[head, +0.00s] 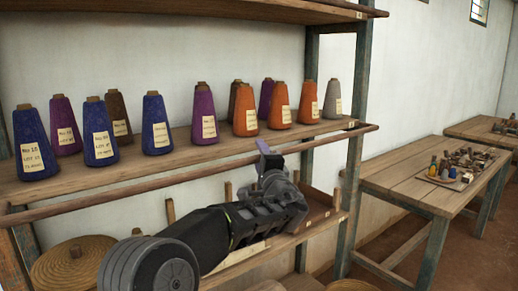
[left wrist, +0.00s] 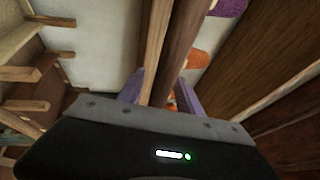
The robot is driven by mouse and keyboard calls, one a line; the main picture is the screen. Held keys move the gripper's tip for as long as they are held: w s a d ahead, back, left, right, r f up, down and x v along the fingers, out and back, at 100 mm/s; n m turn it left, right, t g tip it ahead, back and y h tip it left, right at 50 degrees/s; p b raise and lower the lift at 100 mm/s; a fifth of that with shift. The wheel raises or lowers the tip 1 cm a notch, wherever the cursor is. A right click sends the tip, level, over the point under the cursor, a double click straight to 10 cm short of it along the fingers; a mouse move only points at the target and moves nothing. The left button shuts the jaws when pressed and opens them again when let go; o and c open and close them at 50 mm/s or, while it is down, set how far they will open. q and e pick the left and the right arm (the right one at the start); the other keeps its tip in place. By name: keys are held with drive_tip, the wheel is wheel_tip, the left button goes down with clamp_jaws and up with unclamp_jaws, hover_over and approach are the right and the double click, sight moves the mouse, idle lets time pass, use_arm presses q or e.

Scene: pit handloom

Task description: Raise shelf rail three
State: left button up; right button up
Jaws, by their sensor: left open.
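A long round wooden rail (head: 120,190) runs along the front of the shelf with the yarn cones, at about the height of the shelf board (head: 175,148). No readable number marks it as rail three. My left gripper (head: 268,152) is at this rail, right of its middle, with its purple fingertips raised against it. In the left wrist view, the open fingers (left wrist: 158,92) stand either side of a dark rod (left wrist: 186,45) and a lighter wooden strip (left wrist: 155,45). I cannot tell whether they touch. My right gripper is not in view.
Several blue, purple, brown, orange and grey cones, such as one orange cone (head: 308,103), stand behind the rail. A lower shelf (head: 325,222) with upright pegs lies below. A wooden post (head: 355,120) is to the right, then a table (head: 410,185). A coiled basket (head: 70,265) is lower left.

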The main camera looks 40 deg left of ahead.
use_arm(q)
drive_tip(key=shift+w+a+r, duration=0.1)
drive_tip(key=shift+w+a, duration=0.3)
drive_tip(key=shift+a, duration=0.05)
clamp_jaws()
idle(1.2)
